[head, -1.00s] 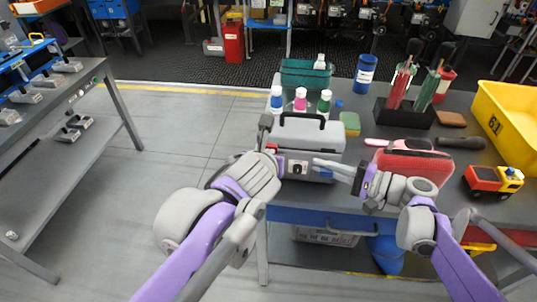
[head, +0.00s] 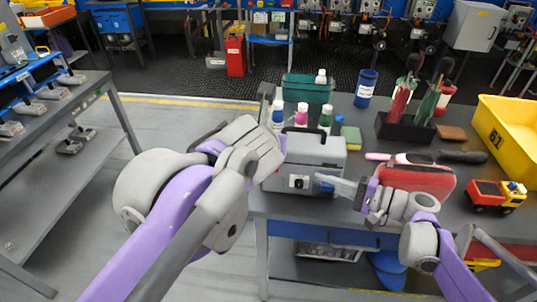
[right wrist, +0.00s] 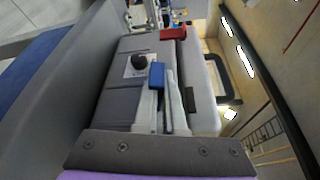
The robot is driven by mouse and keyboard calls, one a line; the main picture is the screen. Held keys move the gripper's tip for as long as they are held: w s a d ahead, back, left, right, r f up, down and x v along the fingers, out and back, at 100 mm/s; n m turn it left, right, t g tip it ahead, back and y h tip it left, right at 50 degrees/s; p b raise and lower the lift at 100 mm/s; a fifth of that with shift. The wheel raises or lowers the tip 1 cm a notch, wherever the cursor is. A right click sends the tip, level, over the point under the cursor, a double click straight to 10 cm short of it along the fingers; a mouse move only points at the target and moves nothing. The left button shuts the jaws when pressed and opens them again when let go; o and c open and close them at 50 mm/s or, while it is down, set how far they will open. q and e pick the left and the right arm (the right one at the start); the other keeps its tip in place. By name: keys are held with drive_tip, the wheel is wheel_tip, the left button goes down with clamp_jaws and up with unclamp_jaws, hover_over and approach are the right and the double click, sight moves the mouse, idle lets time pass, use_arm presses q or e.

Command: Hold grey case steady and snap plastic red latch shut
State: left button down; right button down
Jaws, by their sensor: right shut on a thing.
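The grey case (head: 318,151) stands closed near the table's front edge, with a dark handle on its lid. In the right wrist view the red latch (right wrist: 173,33) is at the far end of the case's front, and the blue latch (right wrist: 157,75) is nearer. The red latch is not visible in the head view now.
Bottles (head: 301,115) and a green bin (head: 305,88) stand behind the case. A red case (head: 427,178) lies to the right, near a toy truck (head: 489,193) and a yellow bin (head: 508,115). A black tool holder (head: 400,130) stands behind it. Open floor lies left.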

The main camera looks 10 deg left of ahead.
drive_tip(key=shift+r, duration=0.1)
idle(0.3)
drive_tip(key=c, duration=0.9)
unclamp_jaws()
drive_tip(key=shift+d, duration=0.15)
